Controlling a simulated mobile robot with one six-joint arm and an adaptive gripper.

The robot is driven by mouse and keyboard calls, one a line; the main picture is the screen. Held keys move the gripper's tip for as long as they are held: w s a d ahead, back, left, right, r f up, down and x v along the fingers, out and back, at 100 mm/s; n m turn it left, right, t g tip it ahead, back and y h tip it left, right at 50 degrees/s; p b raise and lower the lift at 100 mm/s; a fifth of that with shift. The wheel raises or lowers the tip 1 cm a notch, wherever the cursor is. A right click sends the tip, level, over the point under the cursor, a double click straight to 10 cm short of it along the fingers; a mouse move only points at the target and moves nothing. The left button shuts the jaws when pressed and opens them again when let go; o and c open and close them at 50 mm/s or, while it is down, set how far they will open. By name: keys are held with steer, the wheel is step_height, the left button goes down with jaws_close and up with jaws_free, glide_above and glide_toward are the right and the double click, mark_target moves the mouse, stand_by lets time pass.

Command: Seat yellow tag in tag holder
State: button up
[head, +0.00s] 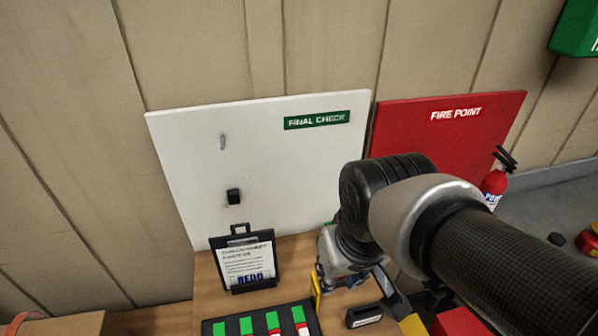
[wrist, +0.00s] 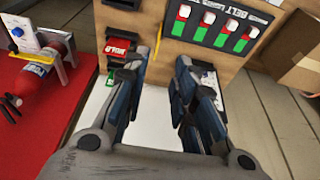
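My gripper (head: 357,287) is low over the wooden bench in the head view, beside a small black holder (head: 365,316) with a pale label. In the wrist view my gripper (wrist: 168,66) has its two fingers apart with nothing seen between them. A narrow yellow piece (head: 315,290) shows left of my gripper in the head view, and another yellow patch (head: 413,325) shows at lower right. I cannot tell whether either is the yellow tag or part of my gripper. I cannot tell which fitting is the tag holder.
A clipboard (head: 247,263) stands before the white Final Check board (head: 262,150), which carries a small black fitting (head: 233,196). A fire extinguisher (wrist: 40,65) stands on the red side.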

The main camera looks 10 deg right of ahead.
steer(key=shift+o, duration=0.4)
steer(key=shift+t, duration=0.7)
steer(key=s, duration=0.1)
steer(key=s+r, duration=0.1)
steer(key=s, duration=0.3)
steer(key=shift+r, duration=0.4)
steer(key=g+p, duration=0.4)
glide_above(315, 282)
step_height(315, 282, down, 6)
steer(key=shift+g, duration=0.3)
steer(key=f+b, duration=0.1)
steer(key=f, duration=0.3)
steer(key=f+b, duration=0.1)
steer(key=f, duration=0.3)
steer(key=f+b, duration=0.1)
steer(key=f, duration=0.3)
steer(key=shift+w+d+f+b, duration=0.1)
steer(key=shift+w+f+b, duration=0.2)
steer(key=shift+f, duration=0.1)
steer(key=shift+s+f+b, duration=0.2)
steer(key=shift+f+b, duration=0.3)
steer(key=shift+f, duration=1)
steer(key=shift+s+f+b, duration=0.15)
steer(key=shift+f+b, duration=0.35)
steer(key=shift+f, duration=0.95)
jaws_close()
